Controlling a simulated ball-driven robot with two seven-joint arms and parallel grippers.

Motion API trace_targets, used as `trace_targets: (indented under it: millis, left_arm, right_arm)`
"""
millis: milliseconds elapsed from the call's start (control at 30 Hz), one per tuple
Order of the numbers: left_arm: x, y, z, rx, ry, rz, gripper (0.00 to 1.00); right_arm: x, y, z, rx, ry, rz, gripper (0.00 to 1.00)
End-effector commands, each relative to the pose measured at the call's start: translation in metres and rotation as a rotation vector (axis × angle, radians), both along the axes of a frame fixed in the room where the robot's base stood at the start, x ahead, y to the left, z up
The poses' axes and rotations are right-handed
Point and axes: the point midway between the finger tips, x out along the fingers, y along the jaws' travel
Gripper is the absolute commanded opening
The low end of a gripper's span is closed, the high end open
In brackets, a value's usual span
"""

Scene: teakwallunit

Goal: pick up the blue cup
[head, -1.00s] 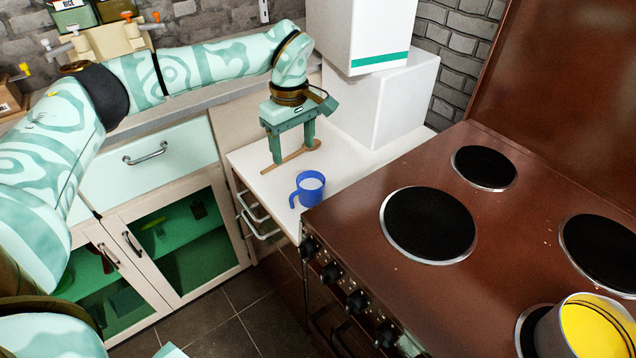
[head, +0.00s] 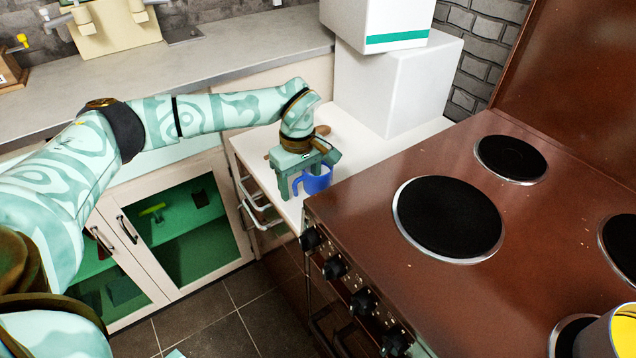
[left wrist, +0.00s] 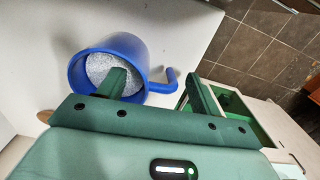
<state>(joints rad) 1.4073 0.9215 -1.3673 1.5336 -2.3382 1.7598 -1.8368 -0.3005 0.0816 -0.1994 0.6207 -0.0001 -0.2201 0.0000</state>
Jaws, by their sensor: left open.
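The blue cup (head: 320,183) stands upright on the white counter beside the stove, partly hidden by my left gripper. In the left wrist view the cup (left wrist: 140,50) shows a pale speckled inside and a handle pointing right. My left gripper (head: 305,180) is open and points down at the cup. In the left wrist view one finger overlaps the cup's opening and the other is right of the handle, so the gripper (left wrist: 157,92) spans the handle side. I cannot tell whether the first finger is inside the cup or above it. My right gripper is not in view.
The brown stove (head: 380,190) stands close to the right of the cup. White boxes (head: 395,85) are stacked behind it. A wooden utensil (head: 322,130) lies on the counter behind the gripper. A yellow-lined pot (head: 622,335) sits at the lower right.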

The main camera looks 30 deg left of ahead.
Motion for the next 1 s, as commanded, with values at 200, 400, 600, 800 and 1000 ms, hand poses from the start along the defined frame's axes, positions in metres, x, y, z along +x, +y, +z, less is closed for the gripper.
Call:
trace_targets:
  millis: [200,400,600,800,1000]
  left_arm:
    - [0.0,0.0,0.001,0.0,-0.003,0.001,0.59]
    - [0.0,0.0,0.001,0.0,-0.003,0.001,0.03]
    - [0.0,0.0,0.001,0.001,-0.001,0.001,0.0]
    - [-0.001,0.001,0.003,0.002,0.002,0.002,0.0]
    - [0.001,0.001,0.044,0.001,-0.009,0.002,0.0]
  right_arm:
    - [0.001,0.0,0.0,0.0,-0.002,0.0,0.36]
    - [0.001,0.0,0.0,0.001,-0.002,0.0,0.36]
    - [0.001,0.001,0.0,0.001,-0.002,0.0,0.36]
    - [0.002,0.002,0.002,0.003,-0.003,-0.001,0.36]
    - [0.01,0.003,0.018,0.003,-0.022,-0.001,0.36]
